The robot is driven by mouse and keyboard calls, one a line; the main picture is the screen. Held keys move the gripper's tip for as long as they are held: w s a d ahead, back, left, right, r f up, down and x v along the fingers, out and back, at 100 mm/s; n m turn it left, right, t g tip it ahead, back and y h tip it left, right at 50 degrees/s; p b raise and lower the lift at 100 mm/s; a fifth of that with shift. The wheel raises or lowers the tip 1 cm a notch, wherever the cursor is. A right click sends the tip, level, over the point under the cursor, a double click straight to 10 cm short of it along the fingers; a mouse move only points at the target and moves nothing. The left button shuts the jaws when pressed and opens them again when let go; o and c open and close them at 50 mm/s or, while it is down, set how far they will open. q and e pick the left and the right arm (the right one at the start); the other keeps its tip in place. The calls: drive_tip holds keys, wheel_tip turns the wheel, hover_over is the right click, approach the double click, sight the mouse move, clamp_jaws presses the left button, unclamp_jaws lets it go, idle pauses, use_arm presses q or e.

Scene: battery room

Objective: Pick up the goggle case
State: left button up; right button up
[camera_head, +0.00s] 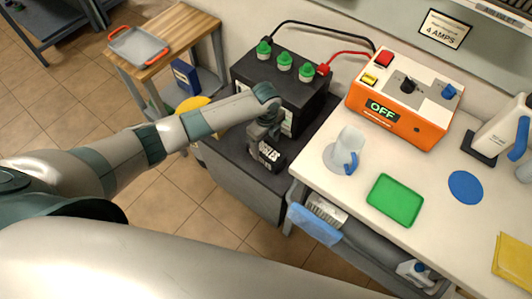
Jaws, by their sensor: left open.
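A small dark case with white lettering (268,153), which looks like the goggle case, sits on the dark stand (235,163) in front of the black battery (283,80). My left gripper (263,137) is directly above it, pointing down, with its fingers at the top of the case. The left gripper is open. The fingers and wrist hide part of the case, and I cannot tell whether they touch it. My right gripper is out of view.
The battery has green caps and black and red cables. An orange charger (395,125) reading OFF, a clear pitcher (346,150) and a green tray (395,200) are on the white bench (440,225) to the right. A wooden-topped cart (190,25) stands back left.

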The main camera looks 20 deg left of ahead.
sight(266, 149)
use_arm(q)
drive_tip(key=shift+f+p, duration=0.35)
drive_tip(key=shift+f, duration=0.25)
drive_tip(key=shift+f+p, duration=0.4)
drive_tip(key=shift+f, duration=1.55)
drive_tip(key=c, duration=1.3)
